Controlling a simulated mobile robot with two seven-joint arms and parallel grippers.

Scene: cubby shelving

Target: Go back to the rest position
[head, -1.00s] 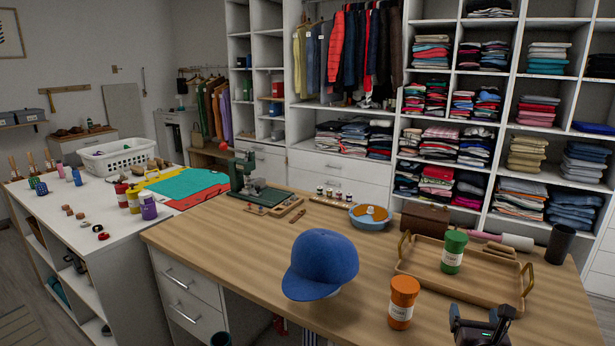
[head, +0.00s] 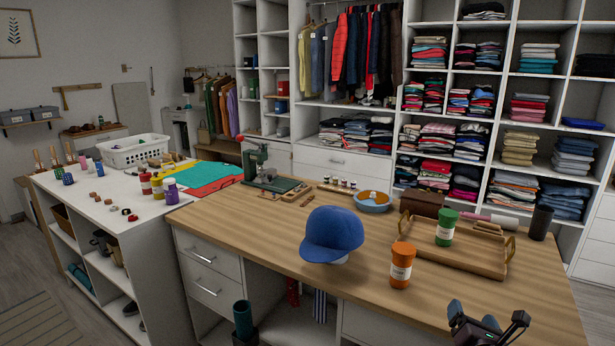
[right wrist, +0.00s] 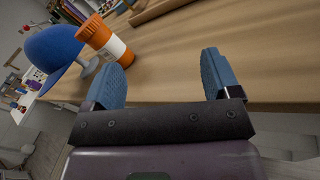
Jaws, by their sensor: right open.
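My right gripper (head: 488,325) shows at the bottom right of the head view, near the front edge of the wooden table (head: 440,305). In the right wrist view its two blue fingertips (right wrist: 165,75) are spread wide with nothing between them. The orange jar (head: 401,265) with a white label stands upright on the table, apart from the gripper; it also shows in the right wrist view (right wrist: 100,38). My left gripper is not in view.
A blue cap (head: 332,234) sits left of the orange jar. A wooden tray (head: 490,262) lies behind it, with a green jar (head: 446,228) standing at its left side. A white counter (head: 105,207) stands at the left. Shelves with folded clothes line the back.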

